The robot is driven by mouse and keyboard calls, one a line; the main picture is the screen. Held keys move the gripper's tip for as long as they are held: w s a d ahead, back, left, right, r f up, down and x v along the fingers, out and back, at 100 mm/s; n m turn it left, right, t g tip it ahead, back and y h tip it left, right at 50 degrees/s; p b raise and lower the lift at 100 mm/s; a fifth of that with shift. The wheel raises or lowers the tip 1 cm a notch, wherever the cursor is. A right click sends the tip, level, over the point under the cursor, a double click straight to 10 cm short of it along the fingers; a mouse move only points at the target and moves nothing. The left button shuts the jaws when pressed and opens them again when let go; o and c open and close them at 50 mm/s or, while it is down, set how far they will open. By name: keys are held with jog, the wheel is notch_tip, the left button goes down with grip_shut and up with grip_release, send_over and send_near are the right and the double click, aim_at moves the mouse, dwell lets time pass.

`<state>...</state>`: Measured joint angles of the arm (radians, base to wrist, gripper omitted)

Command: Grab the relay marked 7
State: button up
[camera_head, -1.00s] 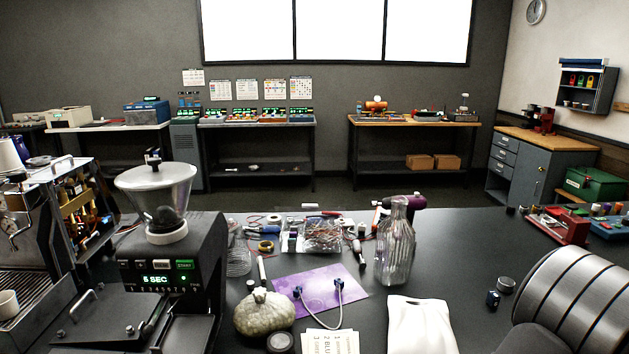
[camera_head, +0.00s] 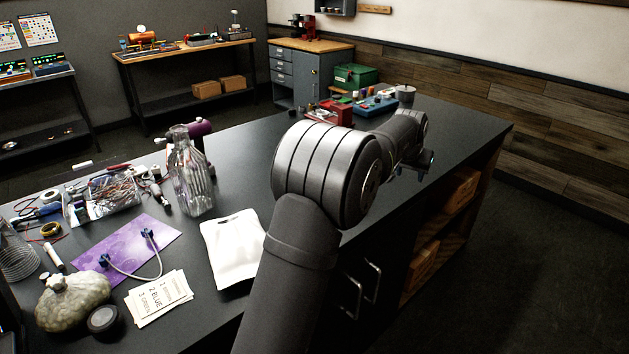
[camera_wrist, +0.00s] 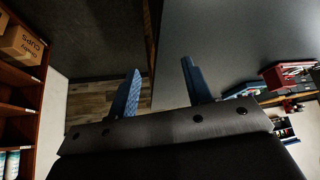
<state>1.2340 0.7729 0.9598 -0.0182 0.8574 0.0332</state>
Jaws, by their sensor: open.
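My gripper (camera_wrist: 158,76) is open and empty in the wrist view, its two blue fingers wide apart over the table's edge. I cannot make out a relay marked 7 in any view. A red tray (camera_head: 331,112) and a blue tray (camera_head: 376,107) with small parts stand at the table's far right. The red tray also shows at the right of the wrist view (camera_wrist: 287,77), apart from the fingers.
The black table (camera_head: 465,133) has free room at its right end. A glass bottle (camera_head: 192,180), white bag (camera_head: 232,250), purple mat (camera_head: 122,245), paper cards (camera_head: 160,297) and wiring clutter lie left of my arm. Shelves (camera_wrist: 20,85) with a box stand left in the wrist view.

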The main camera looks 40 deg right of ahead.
jog(key=w+a+r+n+t+y, duration=0.1)
jog(key=w+a+r+n+y, duration=0.25)
jog(key=w+n, duration=0.45)
jog(key=w+a+r+n+t+y, duration=0.1)
jog(key=w+a+r+n+y, duration=0.2)
jog(key=w+n, duration=0.45)
jog(key=shift+m+h, duration=0.25)
jog(key=shift+m, duration=0.3)
jog(key=shift+w+a+r+x, duration=0.1)
jog(key=shift+w+x, duration=0.2)
jog(key=shift+x, duration=2.75)
jog(key=shift+w+a+r+x, duration=0.15)
jog(key=shift+w+x, duration=0.2)
jog(key=shift+x, duration=2.7)
jog(key=shift+w+a+r+x, duration=0.1)
jog(key=shift+w+x, duration=0.2)
jog(key=shift+x, duration=2.75)
jog(key=shift+t, duration=0.3)
grip_shut()
